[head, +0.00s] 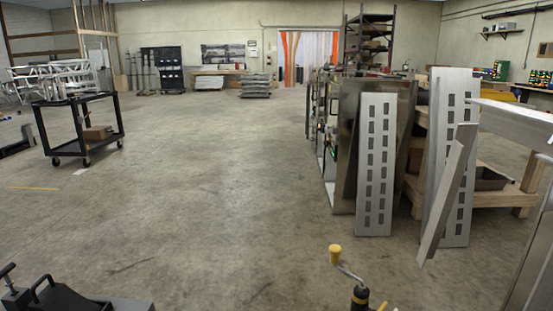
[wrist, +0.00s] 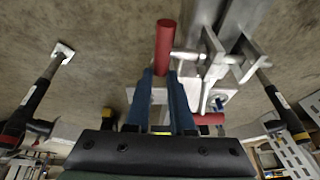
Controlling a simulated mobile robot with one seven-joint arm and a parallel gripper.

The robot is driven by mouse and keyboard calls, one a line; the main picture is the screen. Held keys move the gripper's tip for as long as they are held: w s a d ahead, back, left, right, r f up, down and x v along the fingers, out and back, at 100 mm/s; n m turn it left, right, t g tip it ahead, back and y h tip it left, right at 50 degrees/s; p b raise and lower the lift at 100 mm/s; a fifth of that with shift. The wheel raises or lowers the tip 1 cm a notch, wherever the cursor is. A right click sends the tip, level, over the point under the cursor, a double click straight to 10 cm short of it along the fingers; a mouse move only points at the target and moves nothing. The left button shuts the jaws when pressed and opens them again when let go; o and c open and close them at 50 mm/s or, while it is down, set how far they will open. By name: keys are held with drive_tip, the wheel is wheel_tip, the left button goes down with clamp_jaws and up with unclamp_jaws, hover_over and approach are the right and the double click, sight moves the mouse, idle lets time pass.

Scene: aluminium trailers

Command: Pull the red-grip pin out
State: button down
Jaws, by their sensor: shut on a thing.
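In the wrist view my gripper (wrist: 164,76) has its two blue fingers closed around the lower end of a red cylindrical grip (wrist: 165,42). The rest of the grip sticks out beyond the fingertips. A short silver pin shaft (wrist: 185,55) runs from the grip to the right, to a grey metal bracket (wrist: 213,58). How deep the shaft sits in the bracket is hidden. A second red cylinder (wrist: 208,118) shows below the bracket, partly covered. Neither my gripper nor the pin shows in the head view.
In the head view, slotted metal ramps (head: 376,165) lean at the right by a wooden bench. A black cart (head: 82,130) is at the left. The middle floor is clear.

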drive_tip(key=s+p, duration=0.4)
drive_tip(key=s, duration=0.7)
drive_tip(key=shift+a+p, duration=0.15)
drive_tip(key=shift+p, duration=0.15)
idle(0.8)
